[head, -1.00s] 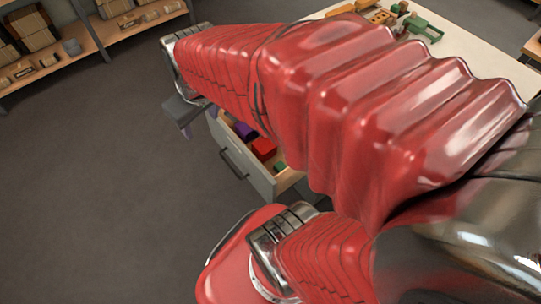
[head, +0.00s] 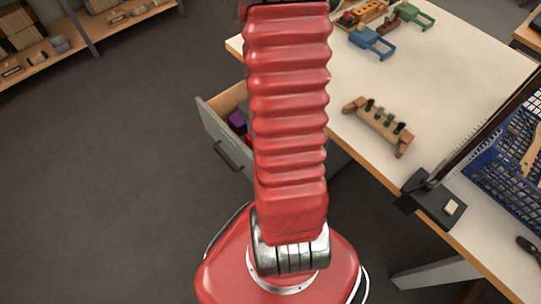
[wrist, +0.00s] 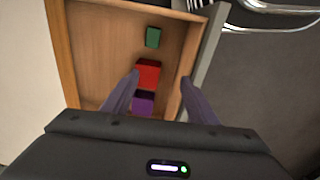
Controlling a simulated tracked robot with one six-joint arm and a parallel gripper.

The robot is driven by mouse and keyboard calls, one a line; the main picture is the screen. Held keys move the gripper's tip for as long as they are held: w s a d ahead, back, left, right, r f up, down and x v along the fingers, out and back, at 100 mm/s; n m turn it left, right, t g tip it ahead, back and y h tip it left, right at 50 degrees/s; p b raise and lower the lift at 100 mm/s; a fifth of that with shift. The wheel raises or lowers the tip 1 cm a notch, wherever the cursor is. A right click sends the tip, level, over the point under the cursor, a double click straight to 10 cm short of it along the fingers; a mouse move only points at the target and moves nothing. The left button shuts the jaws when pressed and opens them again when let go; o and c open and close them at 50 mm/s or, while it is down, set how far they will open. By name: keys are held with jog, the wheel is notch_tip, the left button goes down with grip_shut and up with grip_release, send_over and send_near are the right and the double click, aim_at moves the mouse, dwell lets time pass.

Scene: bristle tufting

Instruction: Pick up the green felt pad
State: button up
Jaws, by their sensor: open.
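The green felt pad (wrist: 153,37) lies in the open drawer, toward the top of the wrist view. A red block (wrist: 148,74) and a purple block (wrist: 143,102) lie below it in a rough column. My gripper (wrist: 159,78) is open and empty, with its two fingers on either side of the red block in the picture. The green pad shows beyond the fingertips. In the head view my arm covers part of the drawer and hides the pad; the gripper is out of that view.
The wooden drawer (wrist: 110,45) stands pulled out, and its grey front (head: 224,142) shows in the head view. The table holds a wooden rack (head: 378,126), blue clamp (head: 372,42), green clamp (head: 416,14) and blue basket (head: 485,178). The floor left of the drawer is clear.

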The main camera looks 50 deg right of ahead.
jog(key=s+d+f, duration=0.3)
jog(key=s+f, duration=0.2)
jog(key=f, duration=0.2)
jog(key=shift+g+y, duration=0.3)
jog(key=shift+f, duration=0.2)
jog(key=shift+f, duration=4.15)
jog(key=shift+a+f, duration=0.1)
jog(key=shift+f, duration=2.5)
jog(key=c, duration=1.1)
